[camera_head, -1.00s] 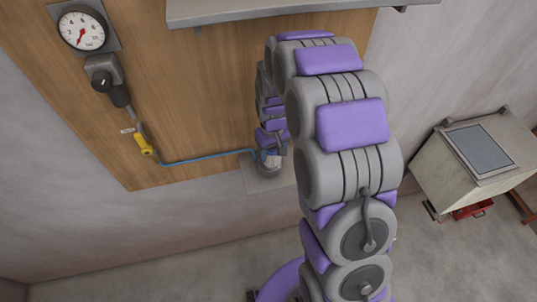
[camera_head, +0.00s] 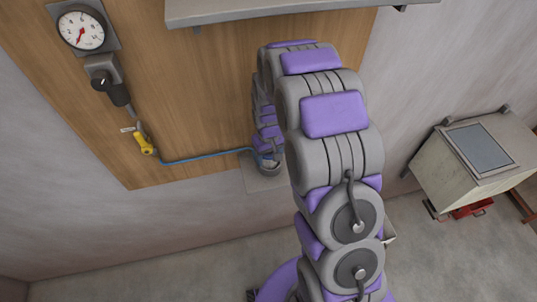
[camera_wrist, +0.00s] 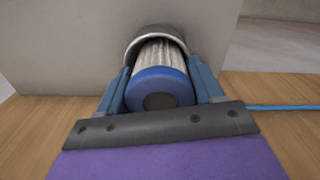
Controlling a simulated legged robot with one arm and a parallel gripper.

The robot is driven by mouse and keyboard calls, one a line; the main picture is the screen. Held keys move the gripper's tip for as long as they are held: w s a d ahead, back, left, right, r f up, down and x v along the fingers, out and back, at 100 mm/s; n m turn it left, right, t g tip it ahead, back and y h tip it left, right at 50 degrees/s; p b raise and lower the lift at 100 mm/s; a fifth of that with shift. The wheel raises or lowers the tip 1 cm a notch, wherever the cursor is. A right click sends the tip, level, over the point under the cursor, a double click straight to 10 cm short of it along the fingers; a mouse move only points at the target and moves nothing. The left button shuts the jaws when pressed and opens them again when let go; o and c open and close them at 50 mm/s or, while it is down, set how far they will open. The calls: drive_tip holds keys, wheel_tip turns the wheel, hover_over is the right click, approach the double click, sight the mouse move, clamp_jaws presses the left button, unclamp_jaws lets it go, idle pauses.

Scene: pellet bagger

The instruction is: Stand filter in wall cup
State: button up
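The filter (camera_wrist: 160,88) shows in the wrist view with white pleats and a blue end cap with a dark centre. Its far end is inside the grey wall cup (camera_wrist: 154,31); the cup's floor is hidden, so I cannot tell how deep it sits. My gripper (camera_wrist: 158,72) has its blue fingers on both sides of the filter, apparently touching it near the cap. In the head view the cup (camera_head: 269,169) is low on the wall, under my gripper (camera_head: 267,151); the filter is mostly hidden there.
A blue hose (camera_head: 205,156) runs along the wooden panel (camera_head: 190,80) from a yellow valve (camera_head: 144,143) to the cup area. A gauge (camera_head: 81,31) is upper left. A metal shelf (camera_head: 290,9) overhangs the panel. A beige box (camera_head: 440,180) stands at right.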

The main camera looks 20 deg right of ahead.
drive_tip(key=o, duration=0.4)
drive_tip(key=shift+d, duration=0.15)
drive_tip(key=shift+c, duration=0.2)
drive_tip(key=shift+r, duration=0.15)
drive_tip(key=shift+r, duration=0.6)
wheel_tip(320, 180, up, 6)
drive_tip(key=shift+r, duration=0.15)
drive_tip(key=s+r, duration=0.4)
drive_tip(key=s, duration=0.7)
drive_tip(key=s+r+m+g, duration=0.1)
drive_tip(key=s+r, duration=0.4)
drive_tip(key=s, duration=0.7)
drive_tip(key=s+r+m, duration=0.1)
drive_tip(key=s+r, duration=0.4)
drive_tip(key=s, duration=0.6)
drive_tip(key=shift+s+g, duration=0.15)
drive_tip(key=shift+g, duration=0.25)
